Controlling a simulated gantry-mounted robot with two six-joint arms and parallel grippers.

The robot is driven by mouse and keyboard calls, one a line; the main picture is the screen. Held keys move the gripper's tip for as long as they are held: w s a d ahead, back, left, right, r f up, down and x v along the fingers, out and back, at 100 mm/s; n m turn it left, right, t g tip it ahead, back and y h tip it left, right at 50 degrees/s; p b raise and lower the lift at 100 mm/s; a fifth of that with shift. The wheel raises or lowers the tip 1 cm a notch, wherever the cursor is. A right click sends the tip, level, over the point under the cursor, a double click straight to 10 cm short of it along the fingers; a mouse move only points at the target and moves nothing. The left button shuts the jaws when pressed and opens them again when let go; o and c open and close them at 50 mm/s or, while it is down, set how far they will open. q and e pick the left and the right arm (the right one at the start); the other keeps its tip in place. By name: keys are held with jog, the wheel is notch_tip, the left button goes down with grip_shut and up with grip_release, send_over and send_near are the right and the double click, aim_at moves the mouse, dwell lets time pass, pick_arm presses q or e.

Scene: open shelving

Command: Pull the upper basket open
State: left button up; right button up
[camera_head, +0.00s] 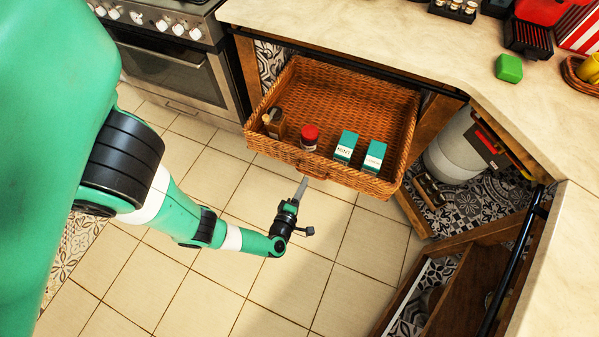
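The upper wicker basket (277,156) is brown and sits pulled well out from under the counter, with its inside in view. It holds a small brown bottle (276,124), a red-lidded jar (309,138) and two green-and-white boxes, one marked MINT (346,146) and another (374,156), all near its front wall. My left gripper (301,187) is just below the middle of the basket's front, close to its handle (313,171). Whether it touches the handle, and whether its fingers are open or shut, I cannot tell. My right gripper is not in view.
A stove with an oven (170,75) stands left of the basket. The countertop (400,45) runs above it. To the right are an open cabinet with a grey-white cylinder (447,158) and a lower wooden unit (465,290). The tiled floor (335,262) before the basket is clear.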

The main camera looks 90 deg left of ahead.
pick_arm(q)
jog(key=p+v, duration=0.1)
jog(key=v, duration=0.4)
jog(key=shift+s+d+r, duration=0.1)
jog(key=shift+d, duration=0.1)
dwell(0.4)
